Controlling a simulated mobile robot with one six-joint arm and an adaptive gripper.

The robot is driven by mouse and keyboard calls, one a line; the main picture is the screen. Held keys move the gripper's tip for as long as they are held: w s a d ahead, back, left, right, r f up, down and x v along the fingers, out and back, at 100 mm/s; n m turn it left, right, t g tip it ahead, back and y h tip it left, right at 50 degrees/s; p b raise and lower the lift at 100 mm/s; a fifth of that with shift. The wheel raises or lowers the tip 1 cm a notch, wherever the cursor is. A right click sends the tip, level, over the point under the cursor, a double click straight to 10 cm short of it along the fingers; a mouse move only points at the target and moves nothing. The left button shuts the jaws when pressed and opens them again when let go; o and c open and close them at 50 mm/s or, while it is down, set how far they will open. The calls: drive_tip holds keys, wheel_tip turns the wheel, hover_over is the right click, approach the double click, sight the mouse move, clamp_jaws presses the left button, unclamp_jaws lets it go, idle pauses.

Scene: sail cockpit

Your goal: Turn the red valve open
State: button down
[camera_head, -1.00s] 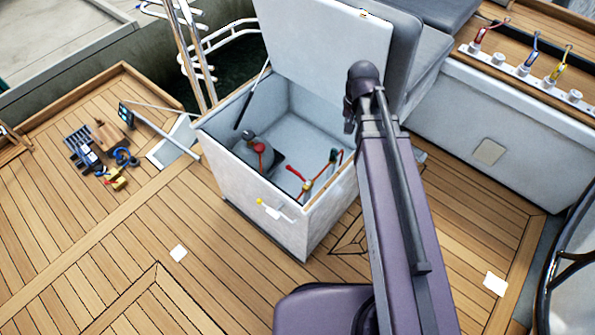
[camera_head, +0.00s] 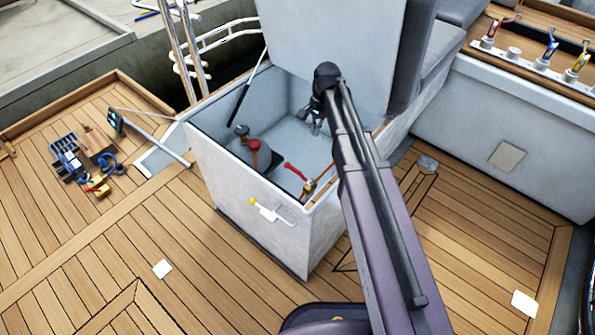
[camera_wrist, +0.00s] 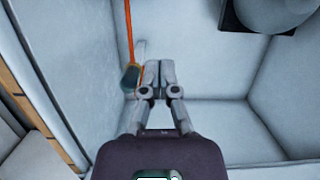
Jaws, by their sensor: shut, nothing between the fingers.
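A red lever (camera_head: 295,171), which looks like the red valve's handle, lies inside the open white locker beside a small brass-coloured fitting (camera_head: 309,186). My gripper (camera_head: 313,128) is inside the locker, above and behind the lever in the head view, apart from it. In the wrist view the fingers (camera_wrist: 158,66) are together and empty. I cannot make out the red lever in the wrist view.
The locker (camera_head: 235,195) has its lid (camera_head: 325,40) raised, with a dark strut at the left. A dark pump-like unit with a red part (camera_head: 255,147) sits at the locker's left. Deck (camera_head: 220,285) is open in front.

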sight(299, 173)
drive_tip(key=shift+m, duration=0.4)
drive_tip(key=f, duration=0.1)
drive_tip(key=w+a+f+b, duration=0.1)
drive_tip(key=a+f+b, duration=0.1)
drive_tip(key=shift+w, duration=0.35)
drive_tip(key=shift+f, duration=0.2)
drive_tip(key=s+a+f+b, duration=0.3)
drive_tip(key=s+f+b, duration=0.2)
drive_tip(key=f+b, duration=0.3)
drive_tip(key=shift+a+f+b, duration=0.3)
drive_tip(key=shift+a+b, duration=0.1)
idle(0.4)
drive_tip(key=shift+s+a, duration=0.15)
drive_tip(key=shift+a, duration=0.2)
idle(0.3)
